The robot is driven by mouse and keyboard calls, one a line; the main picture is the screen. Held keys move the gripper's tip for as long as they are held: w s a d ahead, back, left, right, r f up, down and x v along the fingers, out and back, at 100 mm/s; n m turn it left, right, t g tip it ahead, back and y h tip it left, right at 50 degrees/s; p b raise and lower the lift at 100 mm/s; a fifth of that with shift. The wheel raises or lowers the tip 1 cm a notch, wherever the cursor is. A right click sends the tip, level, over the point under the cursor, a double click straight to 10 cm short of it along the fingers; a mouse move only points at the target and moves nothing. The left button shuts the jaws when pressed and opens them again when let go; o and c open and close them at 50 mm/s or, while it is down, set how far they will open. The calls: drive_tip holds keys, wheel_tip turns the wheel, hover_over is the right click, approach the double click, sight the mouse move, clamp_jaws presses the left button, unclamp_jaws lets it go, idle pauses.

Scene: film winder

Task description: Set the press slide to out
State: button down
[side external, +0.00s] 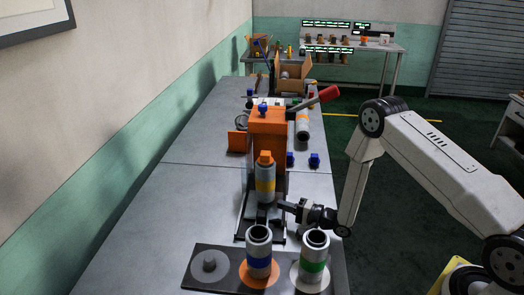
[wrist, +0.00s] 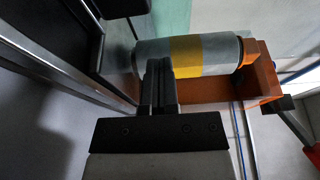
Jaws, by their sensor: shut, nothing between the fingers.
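The orange press (side external: 268,128) with a red-handled lever stands on the bench. A grey canister with a yellow band and an orange top (side external: 265,178) stands upright at its front; the wrist view shows it sideways (wrist: 187,55). The press slide's dark rails (side external: 243,228) run from below the canister toward the front of the bench; the slide's handle is hard to make out. My gripper (side external: 283,206) reaches in from the right, low beside the canister. In the wrist view my gripper (wrist: 160,65) is shut and empty, its tips close to the canister; contact cannot be told.
The bench's left side (side external: 140,220) is clear.

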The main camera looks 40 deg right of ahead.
drive_tip(key=shift+s+a, duration=0.85)
drive_tip(key=shift+s, duration=0.05)
drive_tip(key=shift+w+d, duration=0.1)
drive_tip(key=w+d, duration=0.5)
drive_tip(key=shift+w+d, duration=0.2)
drive_tip(key=shift+w, duration=0.05)
drive_tip(key=shift+w+d, duration=0.25)
drive_tip(key=shift+d, duration=0.25)
drive_tip(key=v, duration=0.9)
drive_tip(key=shift+s+d, duration=0.15)
drive_tip(key=shift+s, duration=0.2)
wheel_tip(320, 180, up, 29)
drive_tip(key=shift+r, duration=0.2)
idle(0.3)
